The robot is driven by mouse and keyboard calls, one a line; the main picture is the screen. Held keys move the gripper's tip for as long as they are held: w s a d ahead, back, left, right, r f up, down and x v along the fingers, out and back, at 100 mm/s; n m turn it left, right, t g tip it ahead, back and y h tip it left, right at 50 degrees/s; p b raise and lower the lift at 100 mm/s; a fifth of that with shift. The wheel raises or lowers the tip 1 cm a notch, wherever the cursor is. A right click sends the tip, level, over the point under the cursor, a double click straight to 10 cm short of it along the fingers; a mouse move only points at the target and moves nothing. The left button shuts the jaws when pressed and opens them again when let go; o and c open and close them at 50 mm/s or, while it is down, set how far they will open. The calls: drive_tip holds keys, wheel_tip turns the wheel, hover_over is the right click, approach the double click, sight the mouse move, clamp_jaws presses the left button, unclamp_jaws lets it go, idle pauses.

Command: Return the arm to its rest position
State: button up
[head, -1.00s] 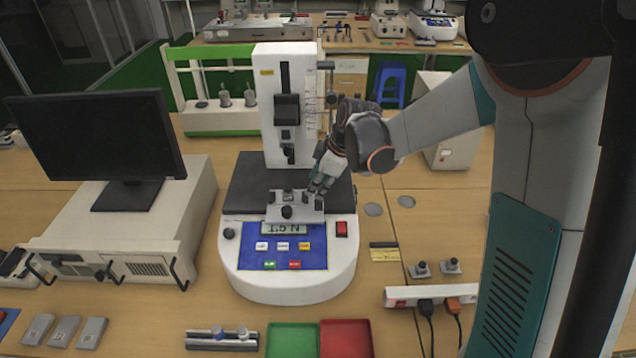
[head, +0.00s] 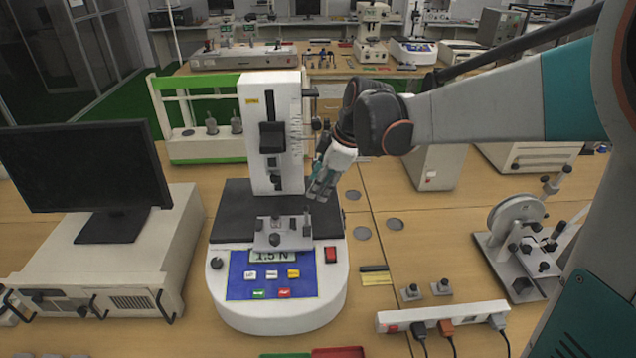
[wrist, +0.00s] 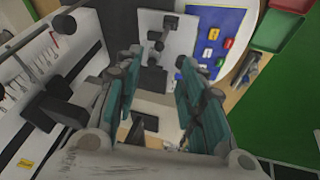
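My arm reaches in from the right in the head view. My gripper (head: 321,188) hangs above and to the right of the metal fixture (head: 282,236) on the white test machine (head: 255,310). It appears apart from the machine. In the wrist view my gripper (wrist: 160,62) shows two teal-padded fingers with a clear gap between them, so it is open and holds nothing. The fixture shows past the fingertips in the wrist view. The machine's display (head: 270,256) appears to read 1.5 N.
A monitor (head: 85,180) on a white box stands left of the machine. A clamp-like device (head: 520,250) and a power strip (head: 440,315) are at the right. Green and red trays (wrist: 274,30) lie by the machine's front.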

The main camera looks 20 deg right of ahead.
drive_tip(key=s+d+f+m+t+h+b, duration=0.1)
drive_tip(key=s+m, duration=0.3)
drive_tip(key=s, duration=0.4)
drive_tip(key=s+f+m+t+h+b, duration=0.1)
drive_tip(key=s+f+m+b, duration=0.1)
drive_tip(key=s+m, duration=0.3)
drive_tip(key=s+d+f+m+t+h+b, duration=0.1)
drive_tip(key=s+m+b, duration=0.2)
drive_tip(key=s, duration=0.8)
drive_tip(key=shift+d+f+m+t, duration=0.15)
drive_tip(key=shift+d+m+t, duration=0.2)
drive_tip(key=shift+m, duration=0.65)
